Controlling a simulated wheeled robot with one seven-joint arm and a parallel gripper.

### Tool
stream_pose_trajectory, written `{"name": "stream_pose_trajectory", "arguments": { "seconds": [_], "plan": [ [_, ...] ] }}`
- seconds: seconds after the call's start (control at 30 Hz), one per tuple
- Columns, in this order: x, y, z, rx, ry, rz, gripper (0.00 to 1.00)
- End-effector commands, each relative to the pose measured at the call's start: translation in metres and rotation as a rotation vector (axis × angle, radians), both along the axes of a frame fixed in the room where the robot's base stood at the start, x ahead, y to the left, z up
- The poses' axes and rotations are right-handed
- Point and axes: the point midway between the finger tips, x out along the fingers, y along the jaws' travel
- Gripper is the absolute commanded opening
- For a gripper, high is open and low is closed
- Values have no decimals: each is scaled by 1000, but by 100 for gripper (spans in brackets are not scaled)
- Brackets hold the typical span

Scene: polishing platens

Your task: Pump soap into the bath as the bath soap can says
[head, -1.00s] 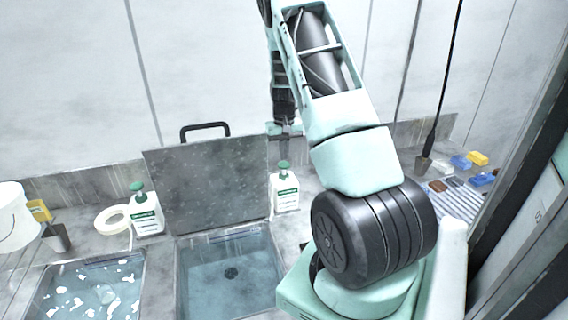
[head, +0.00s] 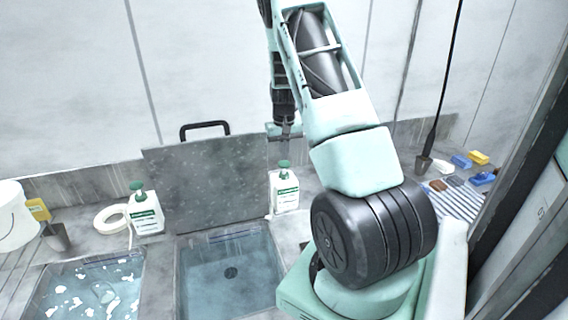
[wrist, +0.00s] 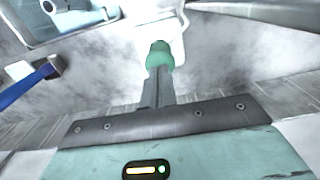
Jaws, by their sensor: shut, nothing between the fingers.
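A white soap bottle (head: 285,194) with a green pump head (head: 283,164) and a green-banded label stands at the right bath's back right corner. A similar bottle (head: 147,216) stands between the two baths. Label text is too small to read. The right bath (head: 230,275) holds clear water; the left bath (head: 90,290) has white foam patches. My gripper (head: 285,146) is shut and empty, pointing down just above the right bottle's pump. In the wrist view its fingers (wrist: 157,90) line up with the green pump (wrist: 160,56); I cannot tell whether they touch.
A grey lid (head: 205,185) with a black handle stands upright behind the right bath. A white tape ring (head: 110,220), a grey cup (head: 57,238) and a white bucket (head: 15,220) are at left. Coloured blocks (head: 470,160) and a ribbed rack lie at right.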

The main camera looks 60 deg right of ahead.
Motion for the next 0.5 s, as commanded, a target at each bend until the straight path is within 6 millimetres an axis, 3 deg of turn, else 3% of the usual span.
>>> {"name": "stream_pose_trajectory", "arguments": {
  "seconds": [0.5],
  "plan": [
    [0, 0, -16, 0, 0, 0, 0]
  ]
}}
